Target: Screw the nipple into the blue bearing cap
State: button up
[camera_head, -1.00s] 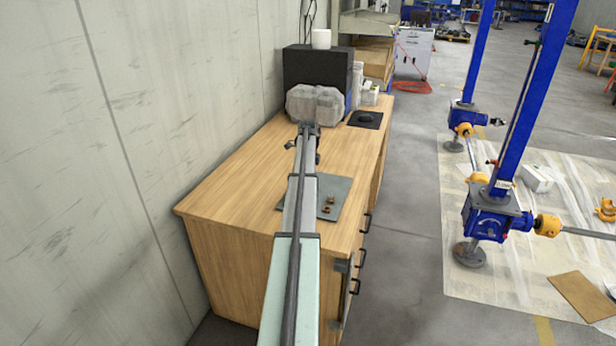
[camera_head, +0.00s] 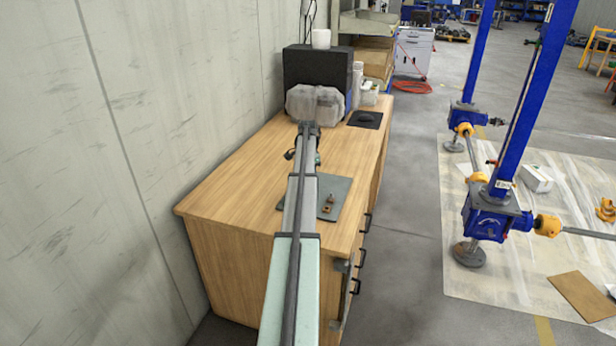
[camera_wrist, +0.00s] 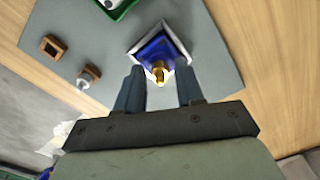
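The blue bearing cap (camera_wrist: 158,48) lies on the grey mat in the wrist view, square with a pale rim. A small brass nipple (camera_wrist: 159,70) points up from the cap toward the camera. How deep it sits in the cap I cannot tell. My gripper (camera_wrist: 160,78) is open, with its two dark fingers on either side of the nipple and a visible gap at each side. In the head view my arm hides the cap and nipple.
Two small brown blocks (camera_wrist: 52,47) (camera_wrist: 89,75) lie on the mat (camera_wrist: 105,45) at the left. A green tray (camera_wrist: 122,10) is at the top edge. The wooden bench (camera_head: 235,190) has free room, with a wall on its left and a black box (camera_head: 318,70) behind.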

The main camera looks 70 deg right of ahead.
jog(key=n, duration=0.5)
jog(key=shift+n, duration=0.4)
jog(key=shift+c, duration=0.3)
grip_shut()
jog(key=m, duration=1.2)
jog(key=shift+f, duration=0.1)
jog(key=m, duration=1.2)
